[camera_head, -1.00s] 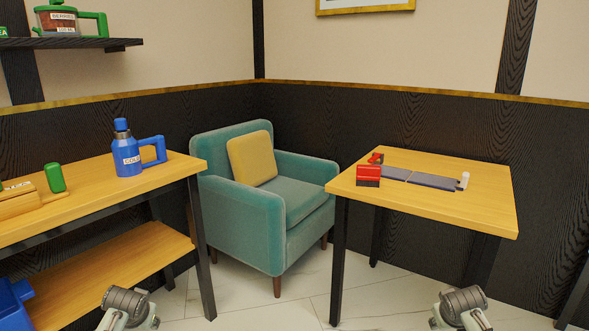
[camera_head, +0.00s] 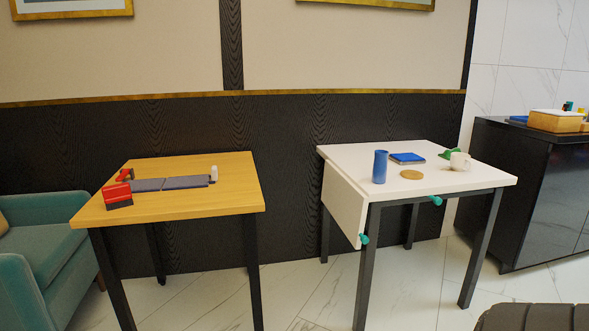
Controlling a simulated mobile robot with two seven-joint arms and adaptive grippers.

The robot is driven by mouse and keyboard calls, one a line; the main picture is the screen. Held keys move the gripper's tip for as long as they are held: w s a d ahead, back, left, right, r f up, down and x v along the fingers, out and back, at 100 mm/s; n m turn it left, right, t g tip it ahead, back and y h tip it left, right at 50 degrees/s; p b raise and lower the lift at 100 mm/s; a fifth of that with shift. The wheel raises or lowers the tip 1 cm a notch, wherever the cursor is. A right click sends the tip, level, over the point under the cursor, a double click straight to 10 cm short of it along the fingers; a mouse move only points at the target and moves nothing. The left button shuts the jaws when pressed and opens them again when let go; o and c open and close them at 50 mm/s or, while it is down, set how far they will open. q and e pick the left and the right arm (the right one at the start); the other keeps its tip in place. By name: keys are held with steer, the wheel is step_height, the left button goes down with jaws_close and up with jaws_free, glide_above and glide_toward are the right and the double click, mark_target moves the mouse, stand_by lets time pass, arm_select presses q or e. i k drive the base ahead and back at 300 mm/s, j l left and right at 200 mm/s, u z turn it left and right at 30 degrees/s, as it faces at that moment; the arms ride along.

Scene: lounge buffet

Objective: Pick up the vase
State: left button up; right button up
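A tall blue cylindrical vase (camera_head: 380,167) stands upright on the white drop-leaf table (camera_head: 458,184), near its left front part. Neither of my grippers is in view, so nothing shows of how they stand to the vase.
On the white table lie a blue book-like block (camera_head: 407,158), a round tan coaster (camera_head: 411,174), a white cup (camera_head: 460,161) and a green item (camera_head: 446,153). A wooden table (camera_head: 235,188), a teal armchair (camera_head: 45,250) and a black cabinet (camera_head: 545,205) stand around. Floor shows between the tables.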

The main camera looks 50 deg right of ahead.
mark_target(380, 160)
steer(key=z, duration=2)
steer(key=i+l+u, duration=0.1)
steer(key=u, duration=0.55)
steer(key=i+l+u, duration=0.2)
steer(key=l, duration=0.15)
steer(key=l+u, duration=0.2)
steer(key=i+l+u, duration=0.2)
steer(key=l, duration=0.3)
steer(key=l+u, duration=0.2)
steer(key=l, duration=0.85)
